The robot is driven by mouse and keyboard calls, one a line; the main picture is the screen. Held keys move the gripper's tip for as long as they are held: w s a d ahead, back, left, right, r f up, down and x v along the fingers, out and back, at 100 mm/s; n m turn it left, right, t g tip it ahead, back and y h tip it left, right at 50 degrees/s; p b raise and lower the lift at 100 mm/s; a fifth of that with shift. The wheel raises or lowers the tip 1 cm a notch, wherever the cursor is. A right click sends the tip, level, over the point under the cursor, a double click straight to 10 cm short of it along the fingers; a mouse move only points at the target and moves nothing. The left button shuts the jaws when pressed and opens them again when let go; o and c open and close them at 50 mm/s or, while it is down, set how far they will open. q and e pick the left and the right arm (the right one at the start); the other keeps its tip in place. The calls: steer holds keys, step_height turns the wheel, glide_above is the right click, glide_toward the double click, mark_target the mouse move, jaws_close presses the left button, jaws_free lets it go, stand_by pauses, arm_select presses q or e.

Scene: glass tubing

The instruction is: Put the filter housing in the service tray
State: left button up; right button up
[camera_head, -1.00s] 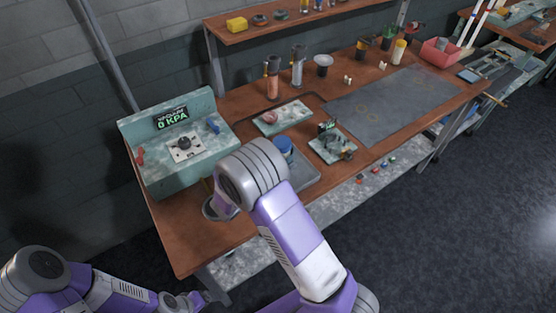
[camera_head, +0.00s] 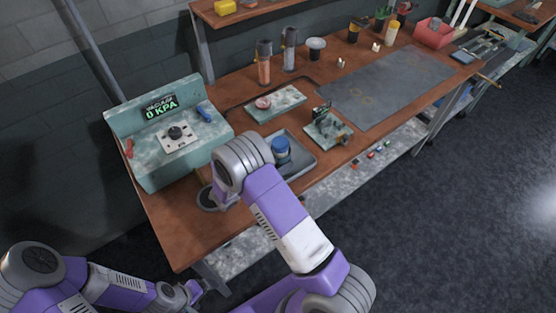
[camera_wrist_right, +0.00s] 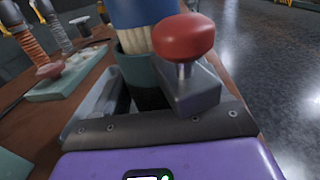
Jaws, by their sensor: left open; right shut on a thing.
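The filter housing (camera_head: 280,150), a blue-topped cylinder, shows just right of my right wrist, over the grey service tray (camera_head: 307,164). In the right wrist view, the blue body (camera_wrist_right: 145,12) has a pale ribbed band and a dark teal lower part. My right gripper (camera_wrist_right: 150,97) is shut on it. A red knob on a grey block stands close beside it. The right fingers are mostly hidden, and I cannot tell whether the housing touches the tray floor. My left gripper (camera_head: 194,291) is open and empty at the lower left, off the bench.
A teal box (camera_head: 160,150) with a "0 KPA" display stands at the bench's left end. A plate with a pink disc (camera_head: 263,103) lies behind the tray; a small fixture board (camera_head: 328,130) is at its right. A dark mat (camera_head: 390,85) lies further right.

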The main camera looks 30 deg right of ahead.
steer(key=shift+f, duration=0.15)
steer(key=o, duration=1.1)
steer(key=shift+o, duration=0.2)
steer(key=shift+r, duration=0.2)
steer(key=shift+a+r, duration=0.1)
steer(key=shift+a, duration=0.15)
steer(key=a, duration=0.3)
steer(key=s+a, duration=0.1)
steer(key=a, duration=0.3)
steer(key=s+a, duration=0.1)
steer(key=a, duration=0.3)
steer(key=shift+a, duration=0.2)
